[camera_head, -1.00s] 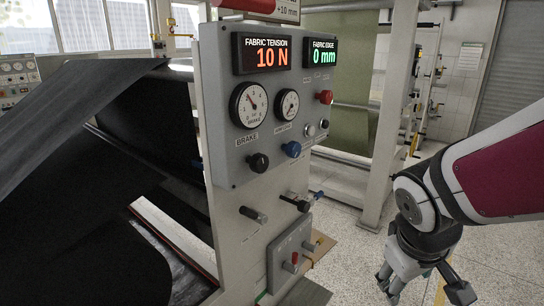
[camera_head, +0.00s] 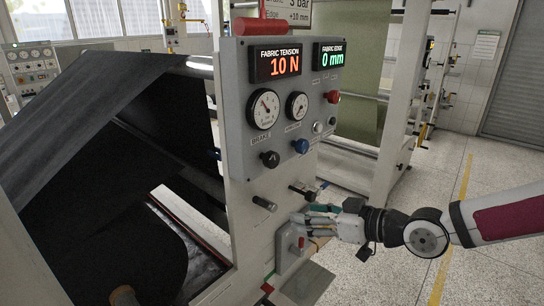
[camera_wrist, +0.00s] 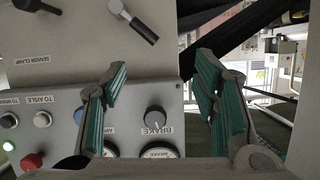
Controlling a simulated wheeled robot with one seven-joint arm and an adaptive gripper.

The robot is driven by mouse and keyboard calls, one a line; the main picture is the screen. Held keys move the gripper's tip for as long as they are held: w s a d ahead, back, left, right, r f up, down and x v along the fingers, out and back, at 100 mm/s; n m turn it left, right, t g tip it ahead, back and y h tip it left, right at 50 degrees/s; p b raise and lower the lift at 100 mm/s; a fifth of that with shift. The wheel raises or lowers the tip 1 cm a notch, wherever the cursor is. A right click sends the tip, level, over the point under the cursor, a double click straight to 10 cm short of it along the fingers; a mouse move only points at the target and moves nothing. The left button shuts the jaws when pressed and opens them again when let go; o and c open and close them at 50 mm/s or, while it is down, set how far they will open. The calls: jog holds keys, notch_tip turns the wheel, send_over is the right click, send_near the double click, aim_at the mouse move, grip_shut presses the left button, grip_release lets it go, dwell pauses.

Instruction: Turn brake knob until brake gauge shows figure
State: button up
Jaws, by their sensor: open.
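The black brake knob (camera_head: 270,159) is on the grey control panel (camera_head: 236,150), below the round white brake gauge (camera_head: 263,108). The gauge needle leans up and left; its exact reading is too small to tell. In the upside-down wrist view the brake knob (camera_wrist: 155,118) shows between the fingers, and the brake gauge (camera_wrist: 158,153) is partly cut off below it. My gripper (camera_head: 303,224) is open and empty, in front of the machine, below and right of the knob and apart from it. Its green-padded fingers (camera_wrist: 160,75) flank the knob in the wrist view.
A second gauge (camera_head: 297,105), a blue knob (camera_head: 300,146) and a red button (camera_head: 332,97) are right of the brake controls. Clamp levers (camera_head: 264,203) stick out below the panel. Dark fabric (camera_head: 110,150) lies left.

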aim_at(275, 161)
notch_tip(275, 161, up, 9)
jog(key=d+t+y, duration=0.2)
jog(key=t+y, duration=0.1)
jog(key=x, duration=1.4)
jog(key=shift+w+a+f+p, duration=0.15)
jog(key=shift+f+p, duration=0.05)
jog(key=shift+p, duration=0.2)
jog(key=c, duration=1.2)
jog(key=shift+o, duration=0.2)
jog(key=shift+m, duration=0.3)
jog(key=m+p, duration=0.1)
jog(key=m, duration=0.2)
jog(key=shift+m, duration=0.3)
jog(key=shift+m+p, duration=0.35)
jog(key=shift+m, duration=1.75)
